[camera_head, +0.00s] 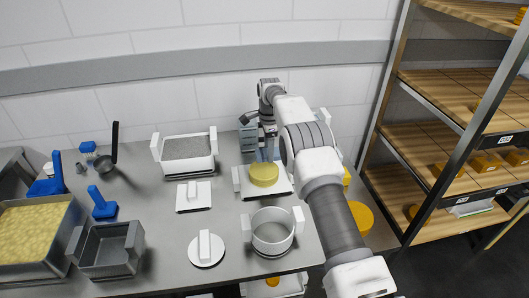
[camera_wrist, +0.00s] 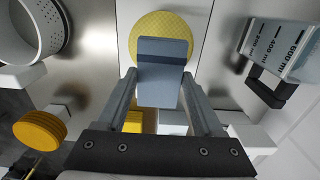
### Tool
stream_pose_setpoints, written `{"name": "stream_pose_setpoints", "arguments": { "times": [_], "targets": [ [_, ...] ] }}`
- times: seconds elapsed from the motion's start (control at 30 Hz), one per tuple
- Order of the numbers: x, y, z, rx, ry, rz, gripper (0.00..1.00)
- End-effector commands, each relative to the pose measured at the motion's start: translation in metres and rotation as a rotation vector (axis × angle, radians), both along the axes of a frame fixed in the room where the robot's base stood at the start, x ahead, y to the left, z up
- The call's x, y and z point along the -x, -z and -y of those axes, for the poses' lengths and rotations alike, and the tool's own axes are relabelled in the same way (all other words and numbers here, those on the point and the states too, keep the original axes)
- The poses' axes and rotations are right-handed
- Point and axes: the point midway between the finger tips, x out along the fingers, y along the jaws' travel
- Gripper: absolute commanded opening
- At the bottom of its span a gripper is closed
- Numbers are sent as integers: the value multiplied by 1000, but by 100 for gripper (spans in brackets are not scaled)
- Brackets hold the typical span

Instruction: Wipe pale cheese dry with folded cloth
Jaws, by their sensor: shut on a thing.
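The pale cheese (camera_head: 264,175) is a round yellow disc on a white board (camera_head: 284,186) near the wall. In the wrist view the cheese (camera_wrist: 150,24) is at the top centre, partly covered by the folded cloth. My gripper (camera_wrist: 158,90) is shut on the folded cloth (camera_wrist: 165,62), a flat blue-grey pad that reaches past the fingertips over the cheese. I cannot tell whether the cloth touches it. In the head view my gripper (camera_head: 268,150) points down just behind the cheese, and the cloth is hard to make out there.
A measuring jug (camera_wrist: 280,48) stands close by on the right in the wrist view. A perforated round mould (camera_head: 272,232) is in front of the cheese. A square mould (camera_head: 188,156) and white lids (camera_head: 206,249) stand left. A cheese shelf (camera_head: 440,150) bounds the right.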

Motion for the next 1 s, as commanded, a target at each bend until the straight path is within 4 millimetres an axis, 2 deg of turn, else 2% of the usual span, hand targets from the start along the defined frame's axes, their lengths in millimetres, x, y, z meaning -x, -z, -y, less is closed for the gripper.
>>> {"name": "stream_pose_setpoints", "arguments": {
  "times": [0.47,1.0],
  "targets": [
    [0,39,0,1,1,0,13],
    [0,45,0,1,0,0,13]
  ]
}}
